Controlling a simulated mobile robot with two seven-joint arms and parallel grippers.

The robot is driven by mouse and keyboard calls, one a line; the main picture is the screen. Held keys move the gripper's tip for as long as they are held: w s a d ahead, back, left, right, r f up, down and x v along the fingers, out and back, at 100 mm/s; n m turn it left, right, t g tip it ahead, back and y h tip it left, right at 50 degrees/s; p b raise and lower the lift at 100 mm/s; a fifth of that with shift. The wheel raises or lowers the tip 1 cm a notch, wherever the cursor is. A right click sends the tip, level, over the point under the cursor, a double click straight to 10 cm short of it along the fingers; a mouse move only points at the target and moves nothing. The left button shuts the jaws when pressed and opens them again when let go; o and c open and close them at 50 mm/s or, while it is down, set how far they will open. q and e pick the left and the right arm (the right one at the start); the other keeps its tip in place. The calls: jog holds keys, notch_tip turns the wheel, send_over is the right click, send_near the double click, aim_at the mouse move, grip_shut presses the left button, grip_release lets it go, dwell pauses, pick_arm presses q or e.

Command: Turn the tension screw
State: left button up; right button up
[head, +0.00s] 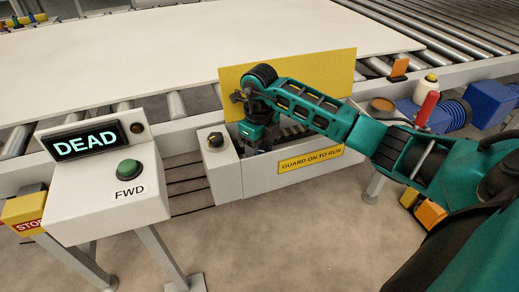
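My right arm, teal and black, reaches in from the right to a white housing (320,172) labelled "GUARD ON TO RUN". My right gripper (255,146) points down into the housing's left end, beside a white box (223,170) with a black knob (215,139). Its fingertips are hidden low in the housing, so its opening cannot be told. I cannot make out the tension screw; the gripper and wrist cover that end. A yellow panel (325,68) stands upright behind the arm. My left gripper is out of view.
A control box (105,195) at left has a display reading "DEAD" (87,145) and a green FWD button (127,167). A STOP box (24,210) is beside it. A white board (150,60) lies on the rollers.

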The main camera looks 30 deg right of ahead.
jog(key=c, duration=0.7)
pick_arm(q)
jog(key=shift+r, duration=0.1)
pick_arm(e)
jog(key=m+p, duration=0.2)
jog(key=shift+r+m, duration=0.1)
jog(key=shift+m, duration=0.2)
jog(key=m+p, duration=0.2)
jog(key=m, duration=0.2)
jog(key=shift+a, duration=0.1)
jog(key=shift+m+p, duration=0.45)
jog(key=shift+m, duration=0.45)
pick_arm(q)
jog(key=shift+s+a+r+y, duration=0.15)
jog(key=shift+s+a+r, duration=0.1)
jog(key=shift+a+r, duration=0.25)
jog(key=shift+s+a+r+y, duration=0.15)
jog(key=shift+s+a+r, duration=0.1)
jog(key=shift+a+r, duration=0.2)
pick_arm(e)
jog(key=shift+m, duration=0.4)
